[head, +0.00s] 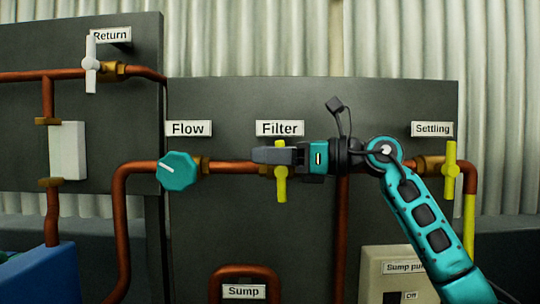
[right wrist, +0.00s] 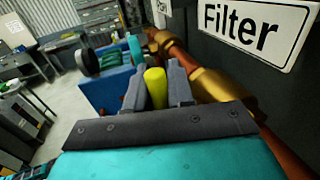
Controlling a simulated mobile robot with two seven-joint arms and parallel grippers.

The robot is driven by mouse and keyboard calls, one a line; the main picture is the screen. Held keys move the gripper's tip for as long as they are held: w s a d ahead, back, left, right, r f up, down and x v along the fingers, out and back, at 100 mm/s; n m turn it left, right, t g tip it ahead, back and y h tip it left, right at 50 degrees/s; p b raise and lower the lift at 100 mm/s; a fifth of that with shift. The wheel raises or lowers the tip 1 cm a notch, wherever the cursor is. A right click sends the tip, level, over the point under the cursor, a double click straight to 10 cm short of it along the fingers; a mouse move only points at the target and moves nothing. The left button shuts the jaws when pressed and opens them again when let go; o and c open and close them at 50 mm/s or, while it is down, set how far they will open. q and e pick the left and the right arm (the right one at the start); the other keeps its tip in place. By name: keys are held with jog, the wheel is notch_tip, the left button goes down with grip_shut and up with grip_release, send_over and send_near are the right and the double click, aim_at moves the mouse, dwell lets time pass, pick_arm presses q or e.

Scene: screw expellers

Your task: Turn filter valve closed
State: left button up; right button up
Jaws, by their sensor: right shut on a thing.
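The yellow filter valve handle (head: 281,186) sits on the horizontal copper pipe below the Filter label (head: 280,129). It stands upright, across the pipe. My right gripper (head: 268,155) reaches in from the right and is shut on the handle, hiding its middle and part of the brass valve body. In the right wrist view the yellow handle (right wrist: 155,88) shows between the two grey fingers, with the Filter label (right wrist: 254,28) and brass fitting (right wrist: 222,94) beside it. My left gripper is not in view.
The teal Flow knob (head: 178,171) is left of the filter valve. The yellow Settling valve (head: 451,170) is to the right, beyond my arm. The white Return valve (head: 91,64) is at upper left. A Sump pump box (head: 372,262) and a Sump label (head: 244,291) are below.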

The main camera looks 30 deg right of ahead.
grip_shut()
jog(key=shift+t+y+b, duration=0.3)
jog(key=o, duration=0.6)
grip_release()
jog(key=shift+d, duration=0.1)
jog(key=r+b+v, duration=0.1)
jog(key=b+v, duration=0.1)
jog(key=v, duration=1.1)
jog(key=shift+f, duration=0.35)
